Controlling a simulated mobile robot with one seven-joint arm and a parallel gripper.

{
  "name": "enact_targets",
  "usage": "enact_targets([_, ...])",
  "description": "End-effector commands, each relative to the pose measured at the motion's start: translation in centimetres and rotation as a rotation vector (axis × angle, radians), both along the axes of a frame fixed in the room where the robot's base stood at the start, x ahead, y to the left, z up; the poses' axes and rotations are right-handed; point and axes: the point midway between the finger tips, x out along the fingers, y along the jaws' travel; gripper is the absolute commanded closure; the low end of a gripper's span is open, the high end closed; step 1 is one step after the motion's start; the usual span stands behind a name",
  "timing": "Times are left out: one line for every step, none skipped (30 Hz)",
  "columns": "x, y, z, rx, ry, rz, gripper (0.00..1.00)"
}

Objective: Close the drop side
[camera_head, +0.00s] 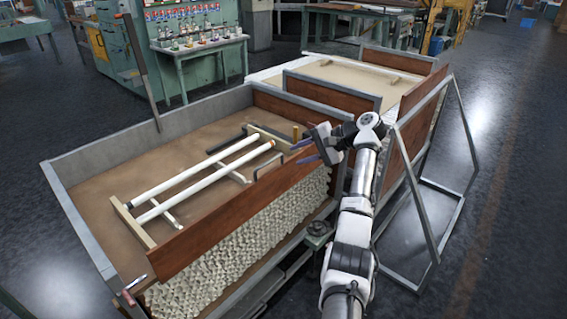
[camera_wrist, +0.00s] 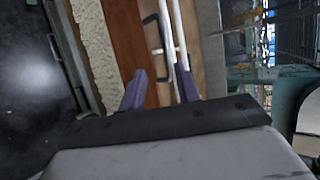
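The drop side (camera_head: 225,225) is a long brown board along the near side of the large tray-like cart (camera_head: 75,215), with a pale knobbly surface (camera_head: 245,240) below it. The board also shows in the wrist view (camera_wrist: 125,35). A dark bar-shaped handle (camera_head: 268,163) stands near the board's right end; it also shows in the wrist view (camera_wrist: 153,30). Whether the handle is fixed to the board is unclear. My gripper (camera_head: 300,152), with purple fingers, is above the board's right end. In the wrist view its fingers (camera_wrist: 160,90) are apart with nothing between them.
White glass tubes (camera_head: 205,180) lie on a wooden rack inside the cart. A clamp (camera_head: 133,287) sits at the near left corner, another (camera_head: 318,232) near the right corner. A metal frame (camera_head: 465,130) stands right of my arm. A green bench (camera_head: 195,50) stands behind.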

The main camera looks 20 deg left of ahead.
Motion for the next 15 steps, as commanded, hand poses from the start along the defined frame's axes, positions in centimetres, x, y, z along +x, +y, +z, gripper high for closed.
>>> enact_targets([0.1, -0.8, 0.4, 0.001, -0.002, -0.001, 0.68])
enact_targets([0.1, -1.1, 0.6, 0.001, -0.001, -0.002, 0.68])
enact_targets([0.2, -1.5, 0.8, 0.001, 0.0, 0.0, 0.68])
enact_targets([0.1, -1.7, 1.0, 0.0, 0.001, 0.0, 0.68])
enact_targets([0.1, -1.9, 1.1, 0.0, 0.002, 0.001, 0.68])
enact_targets([0.2, -2.1, 1.2, 0.0, 0.002, 0.001, 0.68])
enact_targets([0.2, -2.3, 1.3, 0.0, 0.003, 0.001, 0.68])
enact_targets([0.2, -2.4, 1.4, 0.0, 0.003, 0.001, 0.68])
enact_targets([0.2, -2.4, 1.4, 0.0, 0.003, 0.001, 0.68])
enact_targets([0.2, -2.5, 1.5, 0.0, 0.003, 0.001, 0.68])
enact_targets([0.2, -2.5, 1.5, -0.001, 0.003, 0.001, 0.68])
enact_targets([0.2, -2.5, 1.5, -0.001, 0.003, 0.001, 0.68])
enact_targets([0.2, -2.5, 1.5, -0.001, 0.004, 0.0, 0.68])
enact_targets([0.2, -2.5, 1.5, -0.001, 0.004, 0.0, 0.68])
enact_targets([0.2, -2.5, 1.5, -0.001, 0.004, 0.0, 0.68])
